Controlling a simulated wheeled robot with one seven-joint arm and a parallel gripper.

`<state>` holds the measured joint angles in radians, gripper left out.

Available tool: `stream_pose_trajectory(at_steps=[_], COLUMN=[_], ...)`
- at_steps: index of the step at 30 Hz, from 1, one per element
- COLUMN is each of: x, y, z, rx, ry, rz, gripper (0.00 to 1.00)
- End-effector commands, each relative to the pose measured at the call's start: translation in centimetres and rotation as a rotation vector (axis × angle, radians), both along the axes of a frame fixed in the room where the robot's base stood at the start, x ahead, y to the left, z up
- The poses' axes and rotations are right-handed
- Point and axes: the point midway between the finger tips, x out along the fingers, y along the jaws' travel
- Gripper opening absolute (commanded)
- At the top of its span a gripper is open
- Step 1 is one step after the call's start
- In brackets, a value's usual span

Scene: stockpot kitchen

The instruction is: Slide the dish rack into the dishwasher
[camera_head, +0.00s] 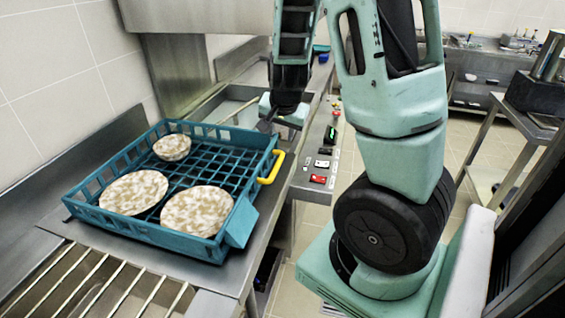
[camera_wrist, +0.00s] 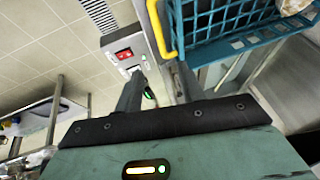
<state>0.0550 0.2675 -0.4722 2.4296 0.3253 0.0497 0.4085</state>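The teal dish rack (camera_head: 182,243) sits on the steel counter in the head view, holding two speckled plates (camera_head: 134,193) and a speckled bowl (camera_head: 172,147). Its yellow handle (camera_head: 271,168) is on the right side. The rack (camera_wrist: 226,44) and yellow handle (camera_wrist: 158,30) also show in the wrist view. The steel dishwasher (camera_head: 190,17) stands behind the rack, with its raised hood at the top. My gripper (camera_head: 268,125) is above the counter, behind the handle. In the wrist view its two fingers (camera_wrist: 159,75) are apart and empty; the handle appears beyond the right finger.
A control panel with a red switch (camera_head: 318,179) runs along the counter front. Slatted metal bars (camera_head: 95,285) lie in front of the rack. A tiled wall is at left. A side table (camera_head: 520,120) stands at right, with tiled floor between.

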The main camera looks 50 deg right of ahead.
Motion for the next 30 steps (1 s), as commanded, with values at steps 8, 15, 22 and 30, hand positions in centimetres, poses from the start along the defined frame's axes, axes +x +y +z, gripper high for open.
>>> stream_pose_trajectory(at_steps=[8,15,22,30], x=[0.7,2.1,3.5,4.8], y=[-1.0,-2.3,-3.4,-4.5], z=[-3.0,-6.9,-10.8,-14.2], rx=[-0.001,0.0,0.003,0.0], ry=[0.001,0.005,0.004,0.003], rz=[-0.007,-0.005,-0.004,-0.002], gripper=[0.39,0.39,0.39,0.39])
